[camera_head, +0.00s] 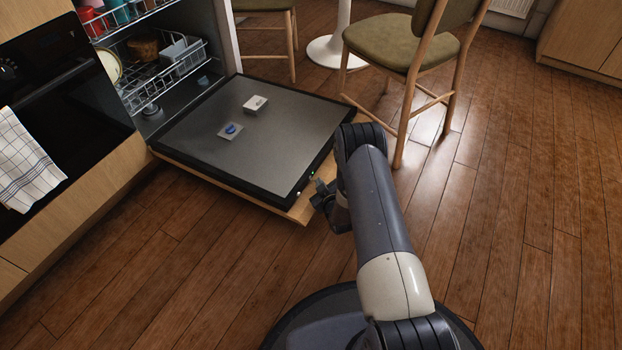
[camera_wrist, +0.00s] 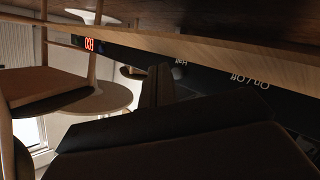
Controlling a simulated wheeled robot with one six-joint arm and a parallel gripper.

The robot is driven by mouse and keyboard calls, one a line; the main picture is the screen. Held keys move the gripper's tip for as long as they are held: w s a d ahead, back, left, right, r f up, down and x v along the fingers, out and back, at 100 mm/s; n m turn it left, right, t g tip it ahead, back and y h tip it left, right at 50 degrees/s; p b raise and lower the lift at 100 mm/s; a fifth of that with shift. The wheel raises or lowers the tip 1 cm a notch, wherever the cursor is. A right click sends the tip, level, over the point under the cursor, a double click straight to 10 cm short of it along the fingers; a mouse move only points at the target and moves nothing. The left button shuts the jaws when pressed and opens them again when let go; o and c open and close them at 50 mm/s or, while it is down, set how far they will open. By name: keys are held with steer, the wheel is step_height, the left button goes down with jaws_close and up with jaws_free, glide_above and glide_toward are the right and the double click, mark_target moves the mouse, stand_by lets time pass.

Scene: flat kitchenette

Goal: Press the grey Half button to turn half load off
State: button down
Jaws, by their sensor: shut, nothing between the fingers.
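The dishwasher door (camera_head: 262,135) lies folded down flat, and its control strip (camera_head: 313,180) runs along the outer edge. My gripper (camera_head: 323,193) is at that edge, below my dark forearm. In the wrist view, which is upside down, the dark fingers (camera_wrist: 160,84) are together and empty, with their tips close to the black control panel (camera_wrist: 215,68). A small "Half" label (camera_wrist: 181,62) shows just beyond the tips, and an "On / Off" label (camera_wrist: 250,80) is nearer. The grey Half button cannot be made out; the fingers cover part of the panel. Contact cannot be told.
A red lit display (camera_wrist: 89,44) shows farther along the panel. A blue tablet (camera_head: 231,128) in its tray and a white box-like part (camera_head: 255,104) are on the door's inside. A green-seated chair (camera_head: 410,45) stands behind the door. The wooden floor (camera_head: 540,230) at right is clear.

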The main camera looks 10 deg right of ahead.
stand_by(0.3)
steer(key=shift+w+a, duration=0.25)
steer(key=shift+a, duration=0.1)
steer(key=shift+w+a, duration=0.25)
steer(key=shift+a, duration=0.05)
stand_by(0.7)
steer(key=shift+d, duration=0.1)
steer(key=shift+s+d, duration=0.5)
steer(key=shift+d, duration=0.05)
steer(key=shift+s+d+r, duration=0.1)
steer(key=shift+s+d, duration=0.65)
steer(key=shift+d, duration=0.3)
steer(key=shift+s+d, duration=0.7)
steer(key=shift+d, duration=0.3)
steer(key=shift+a, duration=0.1)
